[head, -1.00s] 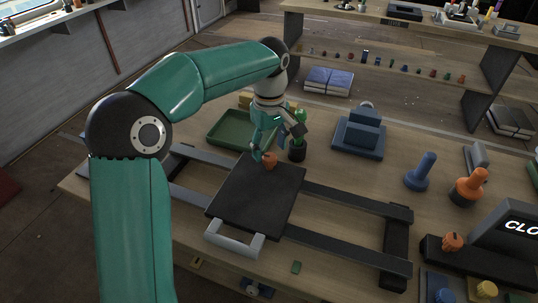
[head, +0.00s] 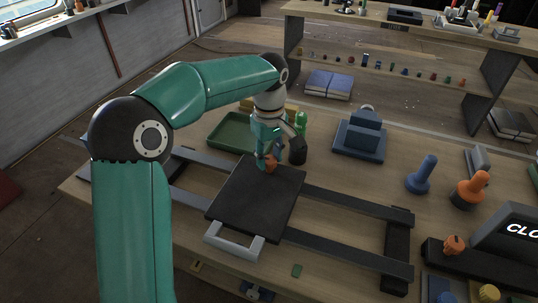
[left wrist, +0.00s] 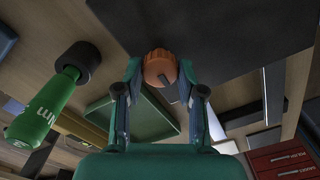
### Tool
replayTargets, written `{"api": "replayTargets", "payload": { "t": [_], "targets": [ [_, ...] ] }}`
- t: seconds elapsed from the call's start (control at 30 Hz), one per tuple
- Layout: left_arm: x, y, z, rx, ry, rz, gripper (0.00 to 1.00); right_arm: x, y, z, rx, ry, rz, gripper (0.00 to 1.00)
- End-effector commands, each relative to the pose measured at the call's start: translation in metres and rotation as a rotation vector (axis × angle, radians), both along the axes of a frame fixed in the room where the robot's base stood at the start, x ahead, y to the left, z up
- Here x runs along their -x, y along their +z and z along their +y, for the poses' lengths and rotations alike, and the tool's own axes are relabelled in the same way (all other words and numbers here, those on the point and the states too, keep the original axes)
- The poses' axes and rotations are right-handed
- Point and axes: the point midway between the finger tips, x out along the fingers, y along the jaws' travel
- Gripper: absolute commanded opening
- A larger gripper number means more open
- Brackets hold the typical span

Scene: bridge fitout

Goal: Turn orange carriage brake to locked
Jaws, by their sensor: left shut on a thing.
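The orange carriage brake (head: 270,165) is a small round knob at the far edge of the black carriage plate (head: 250,202), which sits on two dark rails. In the left wrist view the orange knob (left wrist: 160,68) shows a dark pointer mark on its face, slanting down to the right. My left gripper (head: 268,158) is shut on the knob, with one fingertip on each side of it in the left wrist view (left wrist: 160,72). Which mark the pointer meets cannot be read. My right gripper is not in view.
A blue stepped block (head: 360,139) is behind to the right. An orange-topped handle (head: 472,188) and a blue handle (head: 421,176) stand farther right. The carriage's grey handle (head: 228,248) faces the front.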

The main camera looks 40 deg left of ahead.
Motion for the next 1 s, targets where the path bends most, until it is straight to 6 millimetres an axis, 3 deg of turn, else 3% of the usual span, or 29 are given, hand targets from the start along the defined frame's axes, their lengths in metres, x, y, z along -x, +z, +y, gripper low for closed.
{"api": "replayTargets", "payload": {
  "t": [0.47, 1.0],
  "targets": [
    [0.0, 0.002, -0.002, -0.001, -0.15, 0.0, 0.04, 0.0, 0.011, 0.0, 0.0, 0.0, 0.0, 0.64],
    [-0.001, 0.003, -0.002, -0.001, -0.633, -0.002, 0.04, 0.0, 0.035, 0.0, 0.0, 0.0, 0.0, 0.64]
  ]
}}
